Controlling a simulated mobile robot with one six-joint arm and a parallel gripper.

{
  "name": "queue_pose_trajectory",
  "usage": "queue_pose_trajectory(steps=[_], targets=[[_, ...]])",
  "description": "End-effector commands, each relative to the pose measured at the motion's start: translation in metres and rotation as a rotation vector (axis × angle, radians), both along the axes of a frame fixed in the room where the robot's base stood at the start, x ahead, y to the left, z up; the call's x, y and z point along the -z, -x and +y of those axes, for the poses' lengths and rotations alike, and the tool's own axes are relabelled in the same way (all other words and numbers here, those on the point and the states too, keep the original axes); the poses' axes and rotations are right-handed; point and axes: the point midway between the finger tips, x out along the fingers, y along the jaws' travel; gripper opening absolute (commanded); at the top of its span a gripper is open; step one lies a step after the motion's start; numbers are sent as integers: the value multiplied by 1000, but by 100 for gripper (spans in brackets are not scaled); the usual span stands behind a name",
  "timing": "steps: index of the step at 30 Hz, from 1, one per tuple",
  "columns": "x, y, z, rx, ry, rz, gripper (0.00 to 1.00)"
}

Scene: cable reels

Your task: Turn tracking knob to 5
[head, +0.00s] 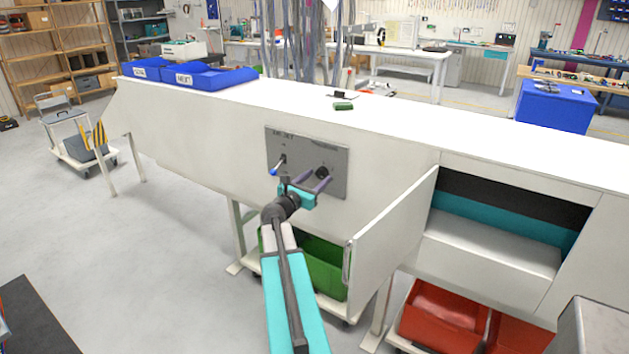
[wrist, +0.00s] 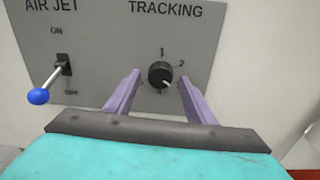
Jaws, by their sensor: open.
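The tracking knob (wrist: 161,75) is a small round black knob under the word TRACKING on a grey panel (head: 335,160). In the wrist view the digits 1 and 2 show above and right of it; other digits are hidden or too small to read. A pale mark on the knob points to the lower right. In the head view the knob (head: 322,172) sits on the panel's right half. My gripper (wrist: 160,88) is open, its two purple fingers on either side below the knob, with gaps visible. It also shows in the head view (head: 316,181).
The AIR JET lever (wrist: 62,68) with a blue ball end is left of the knob. An open white door (head: 395,235) stands right of my arm beside an open compartment. A green bin (head: 320,268) and a red bin (head: 443,318) are below the machine.

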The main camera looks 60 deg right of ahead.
Motion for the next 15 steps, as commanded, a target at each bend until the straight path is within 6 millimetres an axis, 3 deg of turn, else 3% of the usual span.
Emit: queue_pose_trajectory(steps=[2,9,10,11,15], targets=[[0,0,0,0,0,0,50],[0,0,0,0,0,0,11],[0,0,0,0,0,0,8],[0,1,13,-2,0,0,9],[0,0,2,0,0,-4,8]])
